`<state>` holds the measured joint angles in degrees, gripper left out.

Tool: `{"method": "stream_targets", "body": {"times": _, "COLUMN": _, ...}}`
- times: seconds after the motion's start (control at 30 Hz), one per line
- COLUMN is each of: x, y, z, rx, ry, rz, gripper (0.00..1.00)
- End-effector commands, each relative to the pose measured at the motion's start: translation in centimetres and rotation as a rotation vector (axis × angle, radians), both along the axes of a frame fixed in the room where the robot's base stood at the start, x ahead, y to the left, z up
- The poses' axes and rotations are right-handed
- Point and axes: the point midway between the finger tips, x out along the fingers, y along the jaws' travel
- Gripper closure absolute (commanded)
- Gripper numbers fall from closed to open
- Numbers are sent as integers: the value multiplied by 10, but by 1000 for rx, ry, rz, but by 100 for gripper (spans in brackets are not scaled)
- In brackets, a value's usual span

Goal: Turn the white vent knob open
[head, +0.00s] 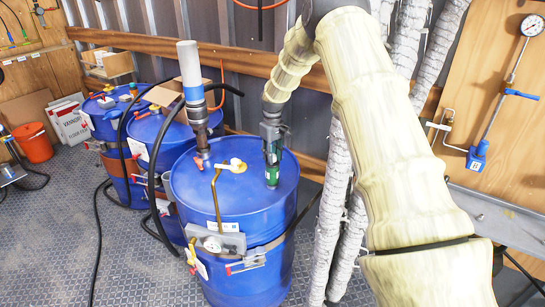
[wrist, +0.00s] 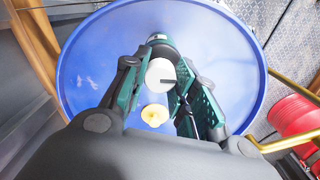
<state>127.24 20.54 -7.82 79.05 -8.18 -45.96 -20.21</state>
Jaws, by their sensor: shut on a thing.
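The white vent knob (wrist: 160,74) shows in the wrist view as a pale round shape between my fingers, over the blue drum lid (wrist: 100,60). My gripper (head: 272,182) points down at the right part of the front blue drum's lid (head: 225,195) in the head view. Its green-padded fingers are shut on the knob, one on each side. In the head view, the fingers hide the knob. How far the knob is turned cannot be told.
A yellow fitting (wrist: 154,115) sits on the lid near the knob. A grey pump with a white tube (head: 190,65) and a brass pipe (head: 217,200) stand on the front drum. More blue drums and black hoses are at left. Wrapped white pipes (head: 335,215) stand at right.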

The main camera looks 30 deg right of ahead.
Motion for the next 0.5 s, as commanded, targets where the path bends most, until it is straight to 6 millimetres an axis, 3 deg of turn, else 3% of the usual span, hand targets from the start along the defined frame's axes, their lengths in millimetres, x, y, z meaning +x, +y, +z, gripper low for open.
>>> {"method": "stream_targets", "body": {"times": 0.5, "x": 0, "y": 0, "z": 0, "rx": 1, "ry": -1, "rz": 187, "gripper": 96}}
